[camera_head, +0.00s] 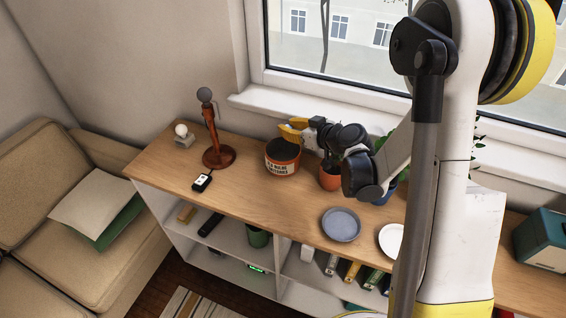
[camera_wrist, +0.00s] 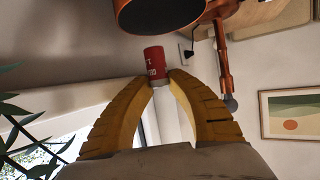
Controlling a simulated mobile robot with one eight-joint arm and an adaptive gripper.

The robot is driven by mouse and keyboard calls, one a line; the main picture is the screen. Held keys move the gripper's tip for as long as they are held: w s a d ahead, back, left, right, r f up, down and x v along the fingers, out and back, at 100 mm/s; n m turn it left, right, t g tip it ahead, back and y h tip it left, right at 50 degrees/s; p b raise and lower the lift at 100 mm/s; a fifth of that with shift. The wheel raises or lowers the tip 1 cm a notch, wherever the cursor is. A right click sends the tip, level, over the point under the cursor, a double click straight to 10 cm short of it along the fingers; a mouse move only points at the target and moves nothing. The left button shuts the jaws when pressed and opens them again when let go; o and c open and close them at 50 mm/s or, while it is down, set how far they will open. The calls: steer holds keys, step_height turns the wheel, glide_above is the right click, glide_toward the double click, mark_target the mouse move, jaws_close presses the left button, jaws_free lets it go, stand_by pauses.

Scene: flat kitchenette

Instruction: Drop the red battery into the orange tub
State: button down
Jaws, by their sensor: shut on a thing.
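The orange tub (camera_head: 284,169) stands on the wooden counter, with a dark inside and a pale lettered label. My gripper (camera_head: 291,130) has yellow fingers and is above the tub's back rim in the head view. In the wrist view, my gripper (camera_wrist: 161,80) is shut on the red battery (camera_wrist: 154,61), a short red cylinder with pale lettering held at the fingertips. The battery is hidden or too small to make out in the head view. Part of the tub (camera_wrist: 160,10) shows at the top of the wrist view, close to the battery.
A brown-red lamp stand (camera_head: 218,156) is left of the tub, with a small black device (camera_head: 202,182) in front. A blue-grey plate (camera_head: 341,225) lies nearer the front edge. The window is behind.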

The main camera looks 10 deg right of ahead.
steer(key=c, duration=1.2)
jaws_free()
steer(key=v, duration=1.2)
steer(key=shift+f, duration=0.15)
steer(key=s+a+r+m+g+h, duration=0.1)
steer(key=s+h, duration=0.1)
steer(key=s, duration=0.4)
steer(key=s+a+r+m+g+h+b, duration=0.1)
steer(key=s+a+m+g+h, duration=0.1)
steer(key=s, duration=0.5)
steer(key=s+a+r+m+g+h, duration=0.1)
steer(key=s+m, duration=0.1)
steer(key=s, duration=0.4)
steer(key=shift+s+a+r+g+h+b, duration=0.25)
steer(key=shift+s+a+g+h+b, duration=0.05)
steer(key=shift+s+a+g+h, duration=0.1)
